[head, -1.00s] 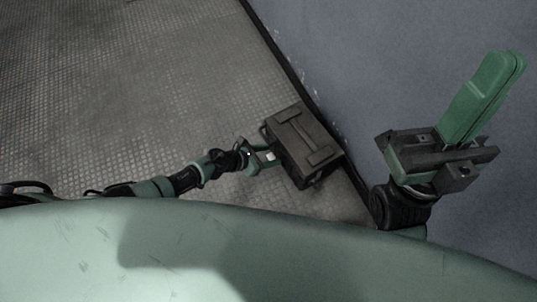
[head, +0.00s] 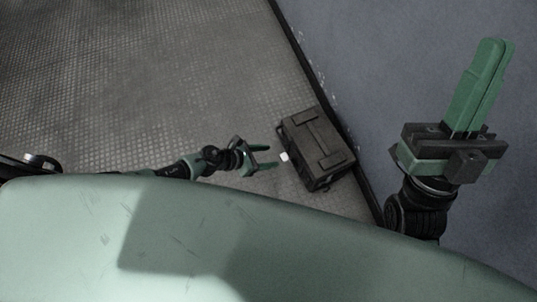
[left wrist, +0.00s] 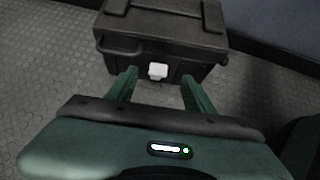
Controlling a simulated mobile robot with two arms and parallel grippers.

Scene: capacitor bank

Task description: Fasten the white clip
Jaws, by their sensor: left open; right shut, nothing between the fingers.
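The white clip (head: 284,157) is a small white piece on the near side of a dark box (head: 318,147) that stands on the floor. In the left wrist view the clip (left wrist: 158,71) sits on the box's front face, ahead of the space between my fingers. My left gripper (head: 272,157) is open and empty, its fingers pointing at the clip with a small gap. It also shows in the left wrist view (left wrist: 158,85). My right gripper (head: 494,42) is shut and empty, raised at the right, away from the box. Whether the clip is latched is too small to tell.
A blue-grey wall (head: 370,70) with a dark skirting runs behind the box on the right. The patterned metal floor (head: 140,80) is clear to the left of the box. A dark handle (left wrist: 122,50) is on the box's front, left of the clip.

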